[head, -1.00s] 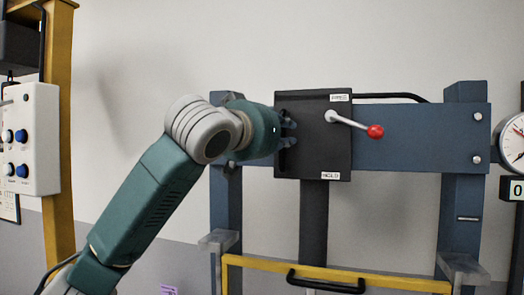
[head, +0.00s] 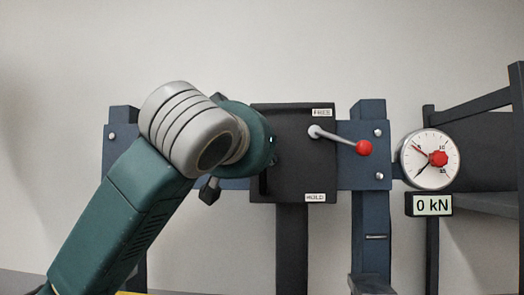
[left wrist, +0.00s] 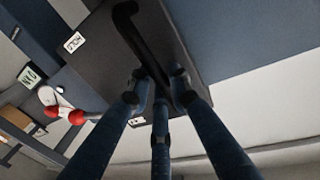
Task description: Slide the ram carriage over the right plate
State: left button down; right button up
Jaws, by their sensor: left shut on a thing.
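The ram carriage (head: 292,165) is a black plate on the blue crossbeam (head: 348,172), with a lever (head: 335,139) ending in a red knob. It stands nearer the right post (head: 371,230) than the left one, and left of the right post. The dark ram column (head: 305,245) hangs below it. In the left wrist view, my left gripper's fingers (left wrist: 158,85) close around the black handle bar (left wrist: 140,38) on the carriage. My wrist hides that grip in the head view. A grey block (head: 372,284) shows low on the right post; I cannot tell whether it is the right plate. My right gripper is not seen.
A round gauge (head: 421,168) and a display (head: 429,204) reading 0 kN stand right of the frame. A dark shelf (head: 480,203) is at the far right. The crossbeam is bare between the carriage and the right post.

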pick_arm(q)
jog(key=shift+d+f, duration=0.1)
jog(key=shift+d, duration=0.05)
jog(key=c, duration=1.9)
grip_release()
jog(key=shift+o, duration=1.4)
jog(key=v, duration=1.2)
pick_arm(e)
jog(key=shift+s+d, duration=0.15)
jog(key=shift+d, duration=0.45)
pick_arm(q)
jog(key=shift+d, duration=0.2)
